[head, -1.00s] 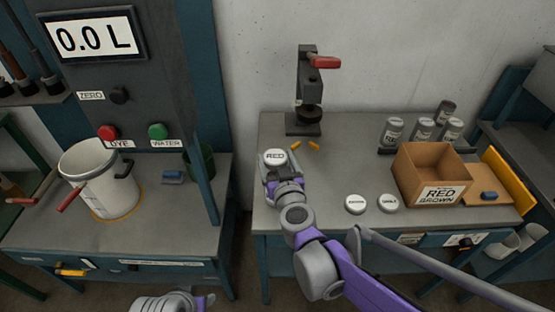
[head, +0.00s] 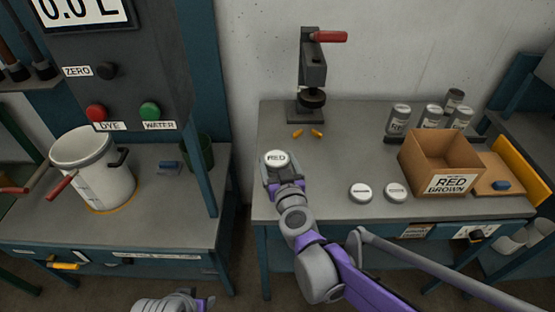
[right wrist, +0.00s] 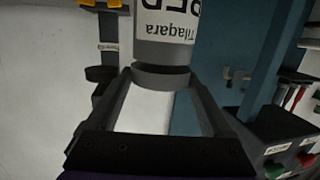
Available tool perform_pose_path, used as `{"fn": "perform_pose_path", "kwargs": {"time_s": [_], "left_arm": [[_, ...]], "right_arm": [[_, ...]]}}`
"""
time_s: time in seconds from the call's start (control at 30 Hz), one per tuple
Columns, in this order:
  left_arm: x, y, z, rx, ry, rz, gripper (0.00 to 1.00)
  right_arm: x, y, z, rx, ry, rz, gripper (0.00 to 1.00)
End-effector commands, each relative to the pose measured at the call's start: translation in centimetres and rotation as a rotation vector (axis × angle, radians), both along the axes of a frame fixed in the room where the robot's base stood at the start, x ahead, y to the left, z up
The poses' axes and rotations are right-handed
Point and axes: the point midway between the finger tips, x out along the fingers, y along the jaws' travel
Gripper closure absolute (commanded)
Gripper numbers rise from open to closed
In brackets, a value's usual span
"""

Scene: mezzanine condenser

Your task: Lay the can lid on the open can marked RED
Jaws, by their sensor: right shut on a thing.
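The white, round can lid (head: 276,158) reads RED on top and sits at the fingertips of my right gripper (head: 277,172). In the right wrist view, which is upside down, the two fingers are shut around the lid's grey rim (right wrist: 160,77). The RED can (right wrist: 166,28), with a white label, stands directly under the lid. A thin dark line shows between them; I cannot tell whether they touch. In the head view the lid and gripper hide the can. My left gripper (head: 188,302) shows only partly at the bottom edge, and its jaws are unclear.
Two other round lids (head: 378,192) lie to the right on the bench (head: 330,165). A press with a red handle (head: 313,75) and two orange plugs (head: 308,133) are behind.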

Motion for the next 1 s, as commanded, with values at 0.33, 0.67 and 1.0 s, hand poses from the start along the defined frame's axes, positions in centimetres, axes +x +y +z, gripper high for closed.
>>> {"fn": "perform_pose_path", "kwargs": {"time_s": [0.33,0.67,1.0], "left_arm": [[0.0,0.0,-0.4,0.000,0.001,0.000,0.50],[0.0,0.0,-0.4,0.000,0.001,0.000,0.50],[0.0,0.0,-0.2,0.000,0.001,0.000,0.50]], "right_arm": [[0.0,0.0,-0.4,0.000,0.000,0.000,0.69],[0.0,0.0,-0.4,0.000,0.000,0.000,0.00],[-2.6,-0.5,0.0,0.002,0.000,0.001,0.00]]}}
